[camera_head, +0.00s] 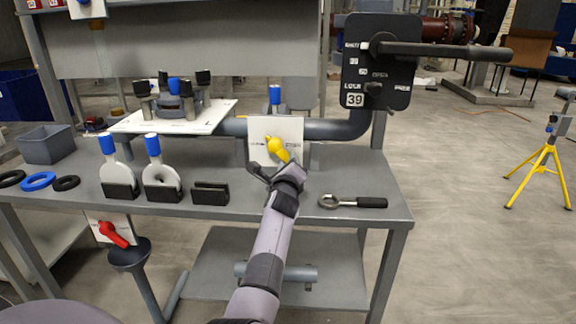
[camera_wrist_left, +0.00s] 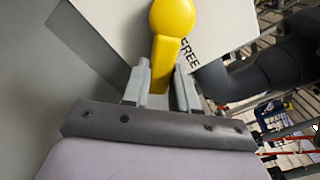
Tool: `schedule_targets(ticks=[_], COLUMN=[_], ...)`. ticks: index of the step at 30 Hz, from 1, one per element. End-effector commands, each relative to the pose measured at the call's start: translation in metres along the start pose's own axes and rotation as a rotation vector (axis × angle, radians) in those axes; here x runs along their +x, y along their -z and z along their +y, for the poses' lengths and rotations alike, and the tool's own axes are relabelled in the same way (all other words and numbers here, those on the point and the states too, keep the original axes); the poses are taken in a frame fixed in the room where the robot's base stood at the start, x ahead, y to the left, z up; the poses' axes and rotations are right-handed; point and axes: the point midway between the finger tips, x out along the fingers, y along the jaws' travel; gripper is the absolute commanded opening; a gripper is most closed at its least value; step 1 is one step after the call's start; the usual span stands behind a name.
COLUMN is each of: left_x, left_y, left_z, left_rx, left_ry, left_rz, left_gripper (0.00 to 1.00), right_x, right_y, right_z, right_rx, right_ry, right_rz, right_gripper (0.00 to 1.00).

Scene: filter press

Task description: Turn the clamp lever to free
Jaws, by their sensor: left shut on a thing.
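A yellow lever (camera_head: 277,149) sits on an upright white plate (camera_head: 262,127) at the front of the bench's pipe. In the head view its handle points down and to the right. My left gripper (camera_head: 276,169) is shut on the handle's lower end. In the left wrist view the yellow lever (camera_wrist_left: 172,30) runs down between the fingers of the gripper (camera_wrist_left: 161,90). The word FREE is printed on the white plate (camera_wrist_left: 215,25) just right of the handle there. The plate's other label is too small to read. My right gripper is not in view.
A black panel (camera_head: 385,95) with a long dark lever (camera_head: 445,50) stands at the back right. A ring wrench (camera_head: 350,202) lies right of my gripper. Black holders, two with white blue-topped paddles (camera_head: 160,175), stand left. A red lever (camera_head: 113,234) is below the bench.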

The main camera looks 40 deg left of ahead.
Motion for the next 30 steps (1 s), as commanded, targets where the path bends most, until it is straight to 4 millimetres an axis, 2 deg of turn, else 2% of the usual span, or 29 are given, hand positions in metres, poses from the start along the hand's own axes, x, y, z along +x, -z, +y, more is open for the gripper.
schedule_targets(ticks=[13,14,15,16,26,30], left_x=[0.0,0.0,0.0,0.0,-0.001,-0.011], left_y=[0.0,0.0,0.0,0.0,-0.001,-0.001], left_z=[-0.001,-0.002,-0.002,-0.002,-0.001,-0.002], left_rx=[-0.023,-0.023,-0.023,-0.022,-0.014,-0.012], left_ry=[0.001,0.001,0.001,0.001,0.0,0.001], left_rz=[0.0,0.0,0.0,0.0,0.0,0.0], left_gripper=[0.0,0.34,0.47,0.53,0.53,0.53], right_x=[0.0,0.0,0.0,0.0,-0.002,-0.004], right_y=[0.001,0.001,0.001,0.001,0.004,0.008], right_z=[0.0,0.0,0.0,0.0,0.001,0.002], right_rx=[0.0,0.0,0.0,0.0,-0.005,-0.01], right_ry=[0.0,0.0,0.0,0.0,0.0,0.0], right_rz=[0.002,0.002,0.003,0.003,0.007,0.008], right_gripper=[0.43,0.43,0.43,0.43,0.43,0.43])
